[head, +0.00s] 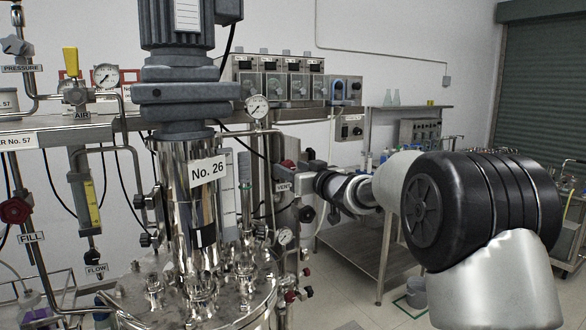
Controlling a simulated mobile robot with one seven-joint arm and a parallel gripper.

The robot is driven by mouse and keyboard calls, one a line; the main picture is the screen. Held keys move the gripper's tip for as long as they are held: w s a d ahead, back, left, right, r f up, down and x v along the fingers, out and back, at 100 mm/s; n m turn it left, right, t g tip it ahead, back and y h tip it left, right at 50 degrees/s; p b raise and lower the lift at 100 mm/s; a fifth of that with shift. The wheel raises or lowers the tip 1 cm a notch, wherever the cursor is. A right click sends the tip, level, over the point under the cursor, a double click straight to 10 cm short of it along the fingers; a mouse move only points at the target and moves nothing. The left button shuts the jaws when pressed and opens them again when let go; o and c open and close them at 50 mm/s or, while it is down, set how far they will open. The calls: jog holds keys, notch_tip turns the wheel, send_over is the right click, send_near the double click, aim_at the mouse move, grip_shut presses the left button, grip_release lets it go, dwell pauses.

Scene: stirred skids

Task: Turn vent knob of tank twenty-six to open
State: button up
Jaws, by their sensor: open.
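Tank twenty-six (196,240) is a shiny steel vessel with a "No. 26" sign on its column, left of centre in the head view. A small VENT label (283,187) hangs on the piping at its right. A red part (288,164) shows just above this label and may be the vent knob; its setting cannot be read. My gripper (303,186) is open beside the VENT label, reaching in from the right. Its dark and grey parts overlap the piping there. I cannot tell whether it touches the knob or surrounds it.
A pressure gauge (257,107) stands above the vent piping, with another gauge (285,236) below. Red valve handles sit low at the tank's right. A steel table (352,240) stands behind my arm. FILL, FLOW and AIR fittings are at the left. Some floor is clear at the lower right.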

jog(key=c, duration=1)
jog(key=shift+c, duration=0.2)
jog(key=shift+n, duration=0.3)
jog(key=n+b, duration=0.2)
jog(key=n, duration=0.2)
jog(key=shift+s+f+b, duration=0.1)
jog(key=shift+b, duration=0.3)
jog(key=n+b, duration=0.4)
jog(key=n, duration=0.4)
jog(key=n+b, duration=0.4)
jog(key=n, duration=0.5)
jog(key=shift+a+f+b, duration=0.15)
jog(key=shift+f+b, duration=0.05)
jog(key=shift+b, duration=0.15)
jog(key=shift+n, duration=0.4)
